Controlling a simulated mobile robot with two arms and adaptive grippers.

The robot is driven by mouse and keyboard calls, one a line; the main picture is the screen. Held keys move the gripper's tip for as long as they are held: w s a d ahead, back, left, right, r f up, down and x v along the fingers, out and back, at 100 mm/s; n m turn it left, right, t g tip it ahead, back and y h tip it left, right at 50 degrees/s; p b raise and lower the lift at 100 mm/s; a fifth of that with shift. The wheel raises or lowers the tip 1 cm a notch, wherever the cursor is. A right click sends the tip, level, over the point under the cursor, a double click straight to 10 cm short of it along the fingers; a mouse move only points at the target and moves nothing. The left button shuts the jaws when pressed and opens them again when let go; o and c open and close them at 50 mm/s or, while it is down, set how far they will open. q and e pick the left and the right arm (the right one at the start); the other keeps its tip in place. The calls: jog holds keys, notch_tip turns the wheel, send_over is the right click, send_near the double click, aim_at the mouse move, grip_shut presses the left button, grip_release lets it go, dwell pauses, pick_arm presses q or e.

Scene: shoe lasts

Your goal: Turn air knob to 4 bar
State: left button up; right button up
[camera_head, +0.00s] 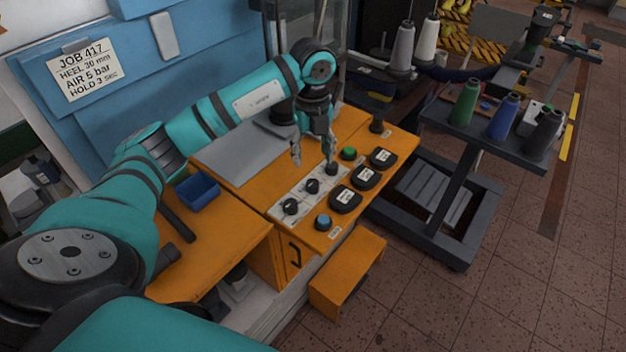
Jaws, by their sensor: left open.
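Three black knobs stand in a row on a pale strip (273,212) of the orange control panel: a near one (290,206), a middle one (312,186) and a far one (332,169). Their labels are too small to read, so I cannot tell which is the air knob. Three dark round gauges (345,199) sit to their right, with unreadable values. My left gripper (314,160) is open and points down over the far end of the strip. One finger is close to the far knob; contact cannot be told. My right gripper is not in view.
A job card (82,70) reads "AIR 5 bar". A blue button (323,222) and a green button (348,153) flank the gauges. A blue bin (197,191) sits left of the panel. A dark cart (470,140) with thread spools stands at right.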

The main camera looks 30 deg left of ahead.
aim_at(313, 183)
pick_arm(q)
notch_tip(313, 183, down, 10)
jog(key=shift+r+p, duration=0.1)
jog(key=shift+p, duration=0.45)
jog(key=shift+c, duration=0.2)
grip_shut()
